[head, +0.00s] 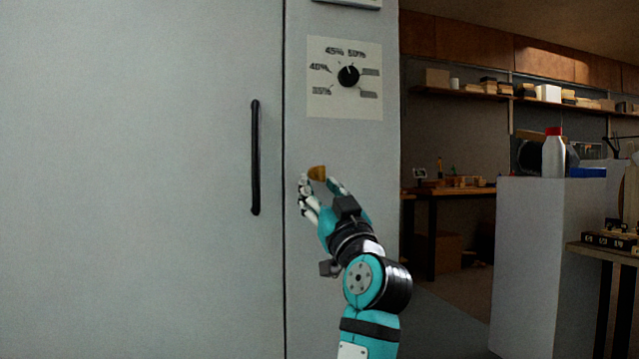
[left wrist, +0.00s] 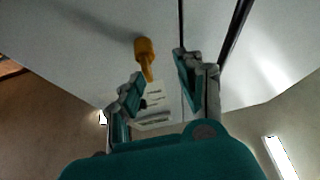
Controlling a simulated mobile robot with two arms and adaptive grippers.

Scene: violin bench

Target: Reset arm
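My left gripper (head: 322,188) is raised in front of the grey cabinet, below its dial. In the left wrist view its two fingers (left wrist: 160,90) are spread apart with nothing clasped between them. A small orange-brown knob-like piece (head: 317,172) shows at the fingertips in the head view. In the left wrist view the orange piece (left wrist: 145,55) has a thick end and a thinner stem, beside the left finger's tip. I cannot tell whether the finger touches it. My right gripper is not in view.
The cabinet door (head: 150,180) has a black vertical handle (head: 255,157). A black dial (head: 348,75) sits on a percentage label above my gripper. To the right stand a grey block (head: 530,260) with a red-capped bottle (head: 554,155), and a workbench (head: 460,191). Floor shows between them.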

